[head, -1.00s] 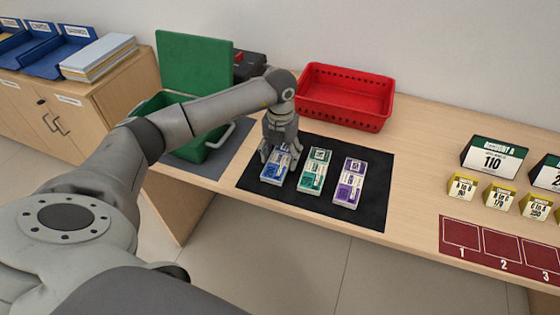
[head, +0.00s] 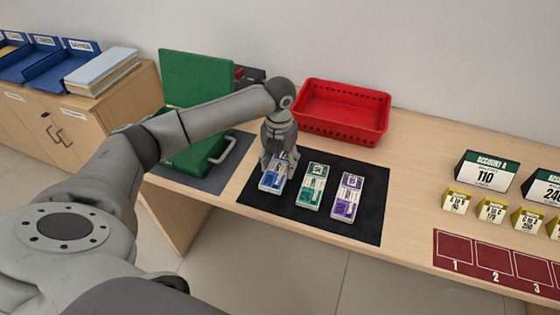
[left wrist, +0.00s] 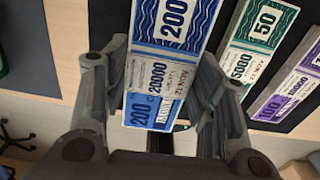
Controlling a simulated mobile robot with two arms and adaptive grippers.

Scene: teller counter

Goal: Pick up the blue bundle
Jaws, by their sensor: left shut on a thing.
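The blue bundle (head: 271,184) is a banded stack of notes at the left of the black mat (head: 362,226). My left gripper (head: 279,160) points down over its far end, with its fingers closed on the bundle's sides. In the left wrist view, the blue bundle (left wrist: 158,75), printed 200 and 20000, lies between the two fingers of my left gripper (left wrist: 155,70). I cannot tell whether the bundle is clear of the mat. My right gripper is not in view.
A green bundle (head: 311,186) and a purple bundle (head: 347,197) lie to the right on the mat. A red basket (head: 342,112) stands behind. An open green box (head: 205,160) is on the left. Account signs (head: 485,172) and a numbered red mat (head: 490,263) are on the right.

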